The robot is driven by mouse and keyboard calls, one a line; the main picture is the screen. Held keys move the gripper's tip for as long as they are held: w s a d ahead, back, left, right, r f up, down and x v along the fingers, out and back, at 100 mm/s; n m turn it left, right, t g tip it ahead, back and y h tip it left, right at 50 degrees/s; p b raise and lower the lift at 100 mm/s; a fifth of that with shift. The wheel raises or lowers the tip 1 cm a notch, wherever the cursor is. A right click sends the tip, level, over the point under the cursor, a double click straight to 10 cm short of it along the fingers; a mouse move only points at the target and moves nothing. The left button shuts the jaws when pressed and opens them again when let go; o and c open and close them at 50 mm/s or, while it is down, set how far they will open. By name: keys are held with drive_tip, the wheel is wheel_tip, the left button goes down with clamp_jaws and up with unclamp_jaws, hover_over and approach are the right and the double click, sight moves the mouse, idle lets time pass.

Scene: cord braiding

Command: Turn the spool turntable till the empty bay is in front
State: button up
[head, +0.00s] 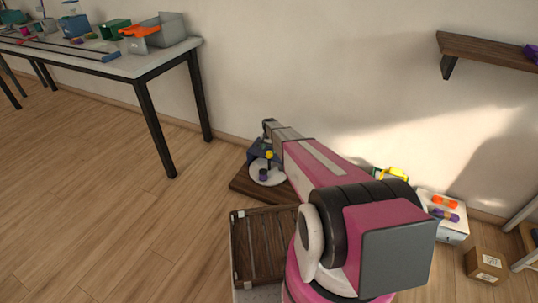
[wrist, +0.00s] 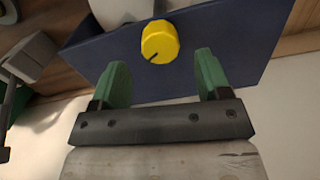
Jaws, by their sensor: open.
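The spool turntable's white disc (head: 281,180) is partly hidden behind my arm in the head view. A small purple spool (head: 263,175) stands on it. A dark blue housing (head: 254,151) sits at its back, with a yellow knob (head: 269,154). In the wrist view the yellow knob (wrist: 160,42) is on the dark blue housing (wrist: 245,45), with part of a white round shape (wrist: 118,12) above. My gripper (wrist: 161,62) is open, its green fingers on either side of and just short of the knob, with nothing between them. I cannot tell which bay is empty.
The turntable stands on a low dark wooden board (head: 243,186) by the wall. A slatted wooden crate (head: 263,243) is nearer. A white box (head: 452,232) with orange and purple spools and a cardboard box (head: 486,264) are right. A worktable (head: 130,68) stands left. The floor between is clear.

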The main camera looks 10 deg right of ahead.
sight(269, 153)
wheel_tip(269, 153, down, 5)
drive_tip(key=shift+r, duration=0.1)
drive_tip(key=c, duration=1.3)
